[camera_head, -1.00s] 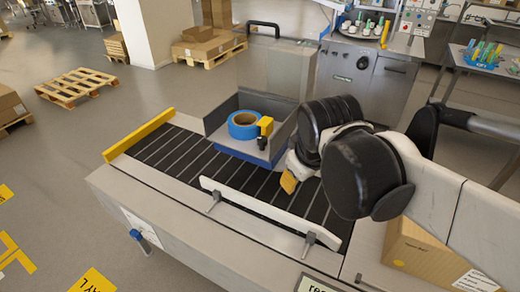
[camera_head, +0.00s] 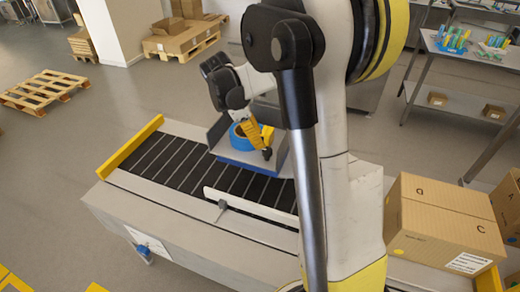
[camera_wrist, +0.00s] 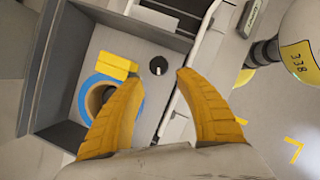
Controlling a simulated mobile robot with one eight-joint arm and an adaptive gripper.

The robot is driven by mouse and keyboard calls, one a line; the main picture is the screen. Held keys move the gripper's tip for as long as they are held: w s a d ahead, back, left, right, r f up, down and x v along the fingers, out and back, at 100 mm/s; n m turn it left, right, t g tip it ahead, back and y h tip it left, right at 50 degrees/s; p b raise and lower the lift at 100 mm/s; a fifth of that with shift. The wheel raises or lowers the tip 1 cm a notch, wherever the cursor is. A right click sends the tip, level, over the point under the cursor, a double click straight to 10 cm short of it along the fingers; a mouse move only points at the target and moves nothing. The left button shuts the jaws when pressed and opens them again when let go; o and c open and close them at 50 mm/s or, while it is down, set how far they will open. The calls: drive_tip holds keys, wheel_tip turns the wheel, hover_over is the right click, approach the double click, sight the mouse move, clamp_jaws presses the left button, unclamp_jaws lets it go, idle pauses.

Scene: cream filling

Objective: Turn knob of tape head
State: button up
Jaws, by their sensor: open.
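The tape head is a grey open-topped tray (camera_head: 217,130) on the conveyor, with a blue tape roll (camera_head: 240,141) inside. In the wrist view the blue tape roll (camera_wrist: 88,98) lies at left, partly behind a finger, beside a yellow block (camera_wrist: 114,65). The small black knob (camera_wrist: 158,66) stands on the tray floor, right of the yellow block. My gripper (camera_wrist: 161,74) is open, its yellow fingers on either side of the knob's line in the picture. Nothing is between the fingertips, and contact with the knob does not show. In the head view my gripper (camera_head: 256,132) is over the tray.
The conveyor (camera_head: 175,165) has a yellow end bar (camera_head: 130,147) and a white side rail (camera_head: 250,208). Cardboard boxes (camera_head: 440,225) stand at the right. A wooden pallet (camera_head: 45,92) lies on the floor at left. My own arm hides part of the conveyor.

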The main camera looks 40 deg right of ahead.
sight(264, 150)
drive_tip(key=b+x, duration=0.1)
drive_tip(key=x, duration=0.5)
drive_tip(key=shift+d+f, duration=0.1)
drive_tip(key=shift+f, duration=0.3)
drive_tip(key=shift+c, duration=0.5)
clamp_jaws()
